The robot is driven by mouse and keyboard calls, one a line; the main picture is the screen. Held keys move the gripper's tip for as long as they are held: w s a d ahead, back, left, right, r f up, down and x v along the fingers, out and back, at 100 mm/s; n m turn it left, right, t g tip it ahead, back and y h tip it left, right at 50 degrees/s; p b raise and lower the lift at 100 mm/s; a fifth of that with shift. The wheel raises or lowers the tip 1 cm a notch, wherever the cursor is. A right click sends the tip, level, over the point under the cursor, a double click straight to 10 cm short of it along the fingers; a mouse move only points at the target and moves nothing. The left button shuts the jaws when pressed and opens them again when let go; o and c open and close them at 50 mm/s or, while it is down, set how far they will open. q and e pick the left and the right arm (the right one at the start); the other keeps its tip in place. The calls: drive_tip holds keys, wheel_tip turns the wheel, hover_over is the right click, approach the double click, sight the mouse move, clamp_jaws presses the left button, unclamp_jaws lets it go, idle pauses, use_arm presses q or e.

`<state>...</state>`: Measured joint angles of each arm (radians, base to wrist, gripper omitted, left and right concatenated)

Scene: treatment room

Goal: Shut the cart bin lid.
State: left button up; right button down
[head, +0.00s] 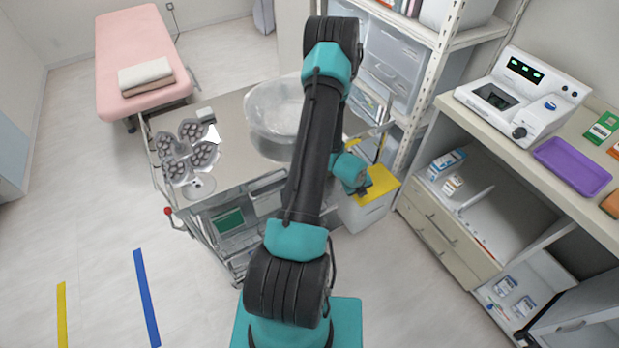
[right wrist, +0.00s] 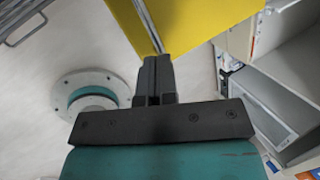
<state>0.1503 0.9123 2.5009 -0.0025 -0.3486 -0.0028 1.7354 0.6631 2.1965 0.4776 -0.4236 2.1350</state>
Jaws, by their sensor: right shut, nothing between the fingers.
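The cart bin (head: 362,216) is a white box at the right end of the steel cart (head: 228,160). Its yellow lid (head: 384,184) shows as a flat panel at the top, partly hidden by my right arm. I cannot tell how far the lid is open. My right gripper (head: 364,191) is at the lid's left side in the head view. In the right wrist view the shut, empty fingers (right wrist: 155,72) point at the yellow lid (right wrist: 205,20), with their tips at or very near its edge; contact is unclear. My left gripper is out of view.
A shelf unit (head: 425,70) is close behind the bin. A counter with drawers (head: 447,240) stands to the right. The floor at left is clear.

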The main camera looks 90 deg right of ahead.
drive_tip(key=shift+w+a+f, duration=0.1)
drive_tip(key=shift+w+f, duration=0.05)
drive_tip(key=shift+f, duration=0.3)
drive_tip(key=shift+w+a+f, duration=0.1)
drive_tip(key=shift+f, duration=0.35)
drive_tip(key=shift+f, duration=0.15)
drive_tip(key=shift+w, duration=0.1)
drive_tip(key=w+a+r, duration=0.1)
drive_tip(key=w+a, duration=0.5)
drive_tip(key=w, duration=0.1)
drive_tip(key=shift+w+r, duration=0.2)
drive_tip(key=shift+w, duration=0.2)
